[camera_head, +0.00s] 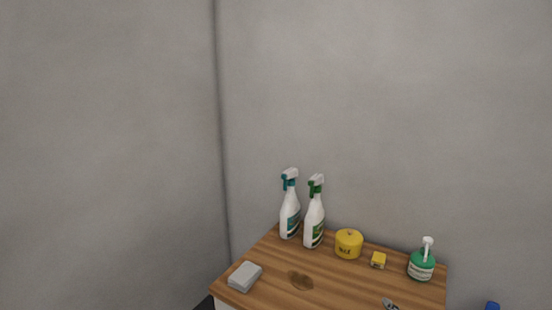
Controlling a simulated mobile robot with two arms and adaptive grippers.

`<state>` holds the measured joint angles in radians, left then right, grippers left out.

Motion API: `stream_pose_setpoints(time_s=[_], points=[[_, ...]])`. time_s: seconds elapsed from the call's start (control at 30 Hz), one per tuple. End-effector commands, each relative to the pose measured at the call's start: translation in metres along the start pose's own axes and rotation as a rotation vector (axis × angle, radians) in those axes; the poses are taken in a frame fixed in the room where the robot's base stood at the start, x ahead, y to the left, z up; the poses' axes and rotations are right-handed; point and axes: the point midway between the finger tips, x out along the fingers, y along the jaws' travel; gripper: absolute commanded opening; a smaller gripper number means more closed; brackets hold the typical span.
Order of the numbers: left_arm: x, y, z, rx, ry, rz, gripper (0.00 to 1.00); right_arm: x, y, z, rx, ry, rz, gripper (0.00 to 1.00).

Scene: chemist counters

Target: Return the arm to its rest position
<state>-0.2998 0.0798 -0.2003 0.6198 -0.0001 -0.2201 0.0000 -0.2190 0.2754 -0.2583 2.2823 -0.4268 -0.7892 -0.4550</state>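Neither of my grippers shows in the head view, and no part of my arms can be made out with certainty. The view holds mostly bare grey wall, with a wooden counter top (340,290) low in the middle and right. What my grippers hold, if anything, is out of sight.
On the counter stand two white spray bottles (289,214) (314,222), a yellow round container (348,244), a small yellow block (378,260) and a green pump bottle (422,266). A grey block (244,276) lies at the left edge. A metallic item (390,304) is cut off below.

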Motion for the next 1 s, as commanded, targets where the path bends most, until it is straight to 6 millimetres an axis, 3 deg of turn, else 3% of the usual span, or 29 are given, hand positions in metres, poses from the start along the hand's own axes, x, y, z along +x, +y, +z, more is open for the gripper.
stream_pose_setpoints(time_s=[0.03, 0.1, 0.2, 0.4, 0.6, 0.87, 1.0], points=[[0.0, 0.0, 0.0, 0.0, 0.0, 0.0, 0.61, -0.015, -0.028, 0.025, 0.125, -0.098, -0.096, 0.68], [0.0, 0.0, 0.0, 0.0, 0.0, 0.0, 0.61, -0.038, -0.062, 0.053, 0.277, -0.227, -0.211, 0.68], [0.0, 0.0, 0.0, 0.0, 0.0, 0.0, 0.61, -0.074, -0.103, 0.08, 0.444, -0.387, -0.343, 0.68], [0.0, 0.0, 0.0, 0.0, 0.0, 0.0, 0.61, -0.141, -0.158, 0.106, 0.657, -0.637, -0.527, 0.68], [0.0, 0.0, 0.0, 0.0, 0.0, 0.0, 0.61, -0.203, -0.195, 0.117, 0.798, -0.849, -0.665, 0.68], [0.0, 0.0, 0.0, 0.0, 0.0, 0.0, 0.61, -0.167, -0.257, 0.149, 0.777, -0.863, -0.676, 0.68], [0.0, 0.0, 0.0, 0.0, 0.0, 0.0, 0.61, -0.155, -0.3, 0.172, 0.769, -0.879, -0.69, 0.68]])
